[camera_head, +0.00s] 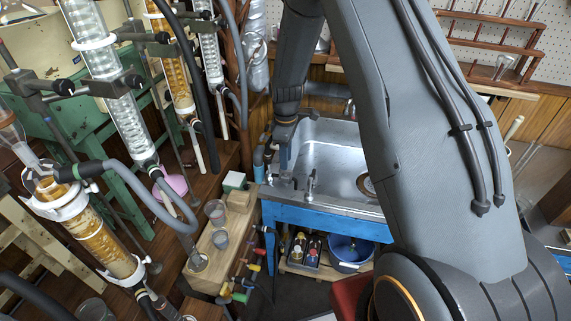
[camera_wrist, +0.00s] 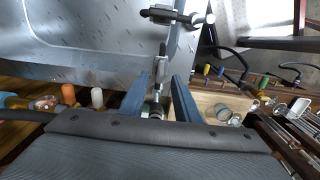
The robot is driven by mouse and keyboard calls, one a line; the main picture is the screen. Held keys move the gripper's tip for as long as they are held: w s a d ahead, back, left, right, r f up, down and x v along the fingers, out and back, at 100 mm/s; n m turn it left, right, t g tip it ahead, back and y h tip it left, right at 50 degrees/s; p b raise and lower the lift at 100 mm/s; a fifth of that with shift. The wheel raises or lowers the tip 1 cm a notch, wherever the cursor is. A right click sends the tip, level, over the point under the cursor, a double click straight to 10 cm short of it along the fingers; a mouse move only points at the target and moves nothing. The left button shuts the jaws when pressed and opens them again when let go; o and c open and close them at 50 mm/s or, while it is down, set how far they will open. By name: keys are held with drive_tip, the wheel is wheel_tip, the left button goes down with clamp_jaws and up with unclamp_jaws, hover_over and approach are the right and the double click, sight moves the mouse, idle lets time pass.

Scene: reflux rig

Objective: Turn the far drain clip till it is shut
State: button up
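My gripper (camera_wrist: 160,78) shows in the wrist view as two blue-grey fingers with a clear gap between them. It is open. A slim metal fitting (camera_wrist: 161,68) shows in the gap, with space on both sides. In the head view my gripper (camera_head: 285,158) hangs at the left end of the sink. Small fittings with coloured handles (camera_head: 247,267) line the front of the wooden bench. Blue, green and orange ones (camera_wrist: 220,72) show right of my fingers in the wrist view. I cannot tell which part is the far drain clip, or its position.
The steel sink (camera_head: 335,150) stands on a blue frame, with a metal tap (camera_head: 311,186) at its front edge. Glass columns (camera_head: 122,100) and grey hoses crowd the left. Beakers (camera_head: 216,212) stand on the wooden bench. A blue tub (camera_head: 350,250) sits below the sink.

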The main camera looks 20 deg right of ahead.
drive_tip(key=shift+f+p, duration=0.5)
drive_tip(key=shift+f, duration=1.4)
clamp_jaws()
